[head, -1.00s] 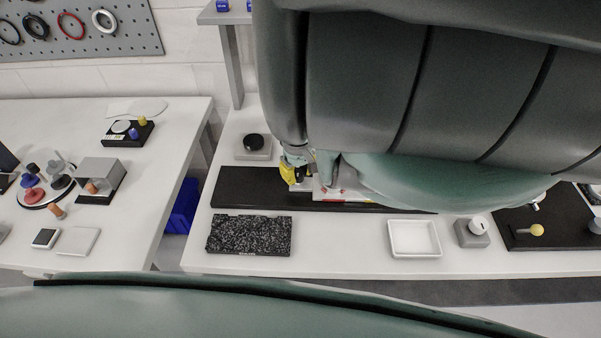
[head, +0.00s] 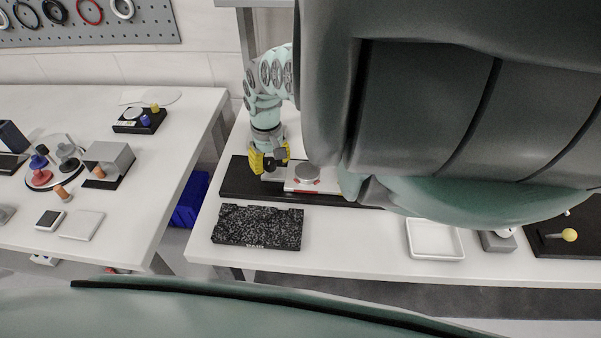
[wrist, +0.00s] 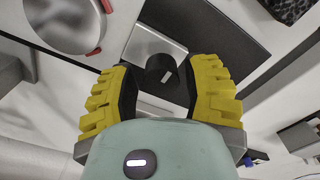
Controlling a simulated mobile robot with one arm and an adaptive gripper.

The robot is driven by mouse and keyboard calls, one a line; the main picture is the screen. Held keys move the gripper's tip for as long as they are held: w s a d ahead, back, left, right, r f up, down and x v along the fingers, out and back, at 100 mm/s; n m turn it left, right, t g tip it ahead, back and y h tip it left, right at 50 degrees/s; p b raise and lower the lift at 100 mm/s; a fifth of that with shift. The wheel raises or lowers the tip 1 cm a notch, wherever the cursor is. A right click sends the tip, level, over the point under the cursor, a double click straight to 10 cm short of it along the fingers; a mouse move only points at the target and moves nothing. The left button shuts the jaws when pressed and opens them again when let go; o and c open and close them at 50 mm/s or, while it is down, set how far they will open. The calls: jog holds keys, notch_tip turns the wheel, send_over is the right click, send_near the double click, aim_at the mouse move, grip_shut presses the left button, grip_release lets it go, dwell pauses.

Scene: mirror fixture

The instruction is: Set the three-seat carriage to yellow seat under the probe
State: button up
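The carriage (head: 303,184) is a white plate with red parts and a round silver disc, on a long dark rail (head: 238,180). In the wrist view the silver disc (wrist: 62,22) is at upper left. A black round knob (wrist: 162,70) with a white mark stands beside a silver square plate (wrist: 153,45). My gripper (head: 270,160) is at the left end of the carriage. In the wrist view its yellow fingers (wrist: 161,88) stand open on both sides of the knob, with small gaps visible. The probe and the coloured seats cannot be made out; my arm covers part of the rail.
A dark speckled slab (head: 257,227) lies in front of the rail. A white tray (head: 434,240) and a dark base with a yellow-knobbed lever (head: 569,235) are at the right. A second table with several items stands left, across a gap holding a blue bin (head: 190,200).

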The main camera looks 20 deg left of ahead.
jog(key=shift+o, duration=1.1)
notch_tip(320, 180, up, 12)
dwell(0.5)
